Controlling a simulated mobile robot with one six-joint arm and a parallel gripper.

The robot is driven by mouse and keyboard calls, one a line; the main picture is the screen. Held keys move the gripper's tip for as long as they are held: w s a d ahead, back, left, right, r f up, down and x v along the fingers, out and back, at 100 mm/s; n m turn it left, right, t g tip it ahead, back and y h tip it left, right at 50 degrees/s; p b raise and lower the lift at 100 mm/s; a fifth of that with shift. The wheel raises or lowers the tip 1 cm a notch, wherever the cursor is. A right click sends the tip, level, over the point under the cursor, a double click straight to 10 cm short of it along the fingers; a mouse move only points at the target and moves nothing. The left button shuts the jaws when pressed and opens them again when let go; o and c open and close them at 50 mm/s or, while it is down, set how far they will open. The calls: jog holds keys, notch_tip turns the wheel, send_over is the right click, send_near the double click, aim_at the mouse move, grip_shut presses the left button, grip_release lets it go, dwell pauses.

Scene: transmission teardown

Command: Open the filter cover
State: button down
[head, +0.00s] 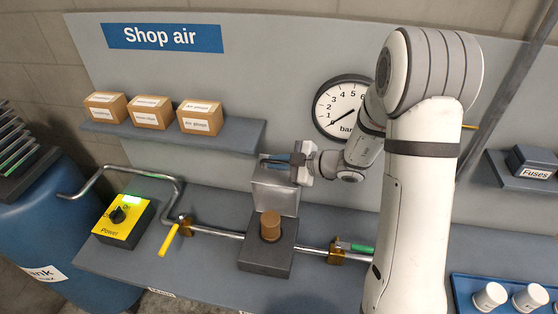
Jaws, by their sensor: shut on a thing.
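The filter cover (275,195) is a grey metallic box shape. It stands raised at the rear of the dark filter base (264,260). A brown cylindrical filter (270,227) stands exposed on the base, in front of the cover. My gripper (275,159) is at the top of the cover, coming in from the right, and is shut on it. Blue parts show at the fingers. The exact contact is too small to see clearly.
A pipe (218,234) runs through the base, with a yellow-handled valve (169,239) at left and a green-handled valve (355,248) at right. A yellow power box (123,218) stands at left. A shelf with boxes (150,112) and a gauge (340,106) are behind.

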jog(key=c, duration=1.5)
grip_release()
jog(key=shift+d, duration=0.3)
jog(key=v, duration=0.7)
jog(key=shift+s, duration=0.2)
